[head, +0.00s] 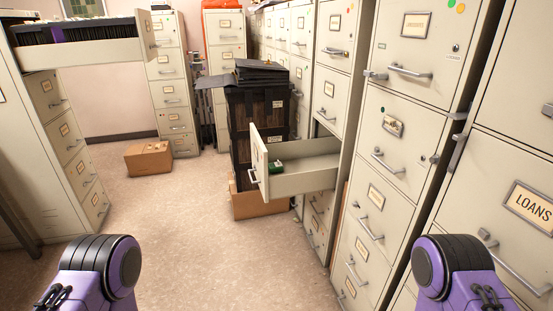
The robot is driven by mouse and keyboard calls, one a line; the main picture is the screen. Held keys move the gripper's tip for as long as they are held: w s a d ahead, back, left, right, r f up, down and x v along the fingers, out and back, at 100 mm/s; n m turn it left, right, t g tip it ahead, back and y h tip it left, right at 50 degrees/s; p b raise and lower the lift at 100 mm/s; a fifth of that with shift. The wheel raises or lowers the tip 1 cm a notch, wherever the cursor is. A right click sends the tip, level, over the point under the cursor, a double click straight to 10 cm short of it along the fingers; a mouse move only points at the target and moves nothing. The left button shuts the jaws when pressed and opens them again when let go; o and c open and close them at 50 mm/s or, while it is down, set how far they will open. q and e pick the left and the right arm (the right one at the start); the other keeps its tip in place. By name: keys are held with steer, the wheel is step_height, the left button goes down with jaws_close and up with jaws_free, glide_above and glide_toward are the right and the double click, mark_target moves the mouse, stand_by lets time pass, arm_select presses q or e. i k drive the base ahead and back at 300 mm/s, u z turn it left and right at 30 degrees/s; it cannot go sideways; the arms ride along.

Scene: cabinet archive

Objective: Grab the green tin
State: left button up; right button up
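A small green object (277,167), likely the green tin, sits inside an open drawer (305,183) on the right-hand row of cabinets. It lies near the drawer's front panel, and the panel and drawer side hide part of it. Purple and black parts of my two arms show at the bottom left and bottom right. Both of my grippers are out of view, well apart from the drawer.
Tall filing cabinets (392,130) line the right side. An open upper drawer (95,52) juts out at the left. Black stacked boxes (258,115) stand behind the open drawer. A cardboard box (149,158) lies on the floor. The middle floor is clear.

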mark_target(272, 168)
steer(key=u, duration=0.75)
steer(key=k, duration=1.05)
steer(key=u, duration=1)
steer(key=i, duration=2.15)
steer(key=z, duration=1.45)
steer(key=i, duration=1.15)
steer(key=z, duration=1.2)
